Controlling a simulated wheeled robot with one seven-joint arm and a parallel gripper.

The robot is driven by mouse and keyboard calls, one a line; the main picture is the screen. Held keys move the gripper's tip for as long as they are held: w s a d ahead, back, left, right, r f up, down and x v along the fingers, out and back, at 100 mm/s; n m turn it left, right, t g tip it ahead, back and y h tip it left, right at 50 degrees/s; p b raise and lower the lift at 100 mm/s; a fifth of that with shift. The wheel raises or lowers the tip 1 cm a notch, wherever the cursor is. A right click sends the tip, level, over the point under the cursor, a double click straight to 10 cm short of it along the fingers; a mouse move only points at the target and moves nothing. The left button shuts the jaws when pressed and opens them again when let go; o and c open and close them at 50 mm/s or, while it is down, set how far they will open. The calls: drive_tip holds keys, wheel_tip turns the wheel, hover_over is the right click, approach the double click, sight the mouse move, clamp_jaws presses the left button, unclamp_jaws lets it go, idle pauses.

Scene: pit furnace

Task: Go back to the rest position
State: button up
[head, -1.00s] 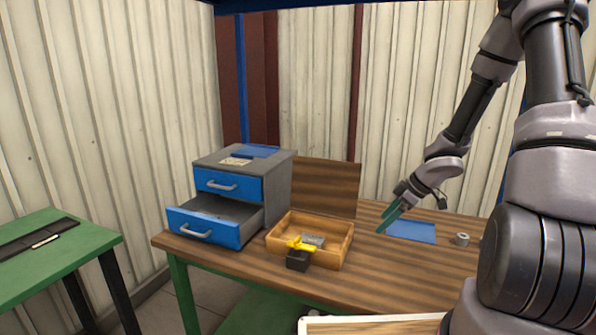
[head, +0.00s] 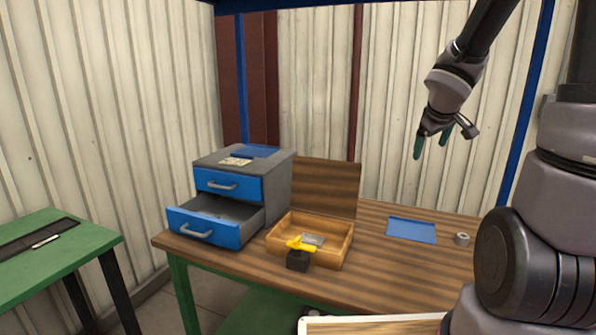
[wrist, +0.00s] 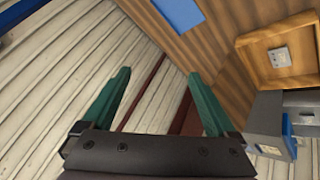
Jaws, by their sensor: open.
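My gripper (head: 431,146) hangs high above the right part of the workbench, well clear of everything on it. Its two green fingers are apart with nothing between them. In the wrist view my gripper (wrist: 158,100) is also open and empty, with the corrugated wall behind it. The wooden workbench (head: 400,265) lies below.
A grey cabinet (head: 281,183) has its lower blue drawer (head: 205,229) pulled out. A wooden box (head: 338,250) stands beside it with its lid up; a yellow-and-black item (head: 299,247) is at its front. A blue mat (head: 411,230) and small grey ring (head: 462,239) lie right.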

drive_tip(key=s+a+r+m+y, duration=0.2)
drive_tip(key=s+a+r+m, duration=0.2)
drive_tip(key=s, duration=0.6)
drive_tip(key=s+a+r+m+y, duration=0.2)
drive_tip(key=s+a+r+m, duration=0.2)
drive_tip(key=s+a+r, duration=0.2)
drive_tip(key=s+r, duration=0.2)
drive_tip(key=s, duration=0.2)
drive_tip(key=shift+s+a+y, duration=0.2)
drive_tip(key=shift+s+y, duration=0.1)
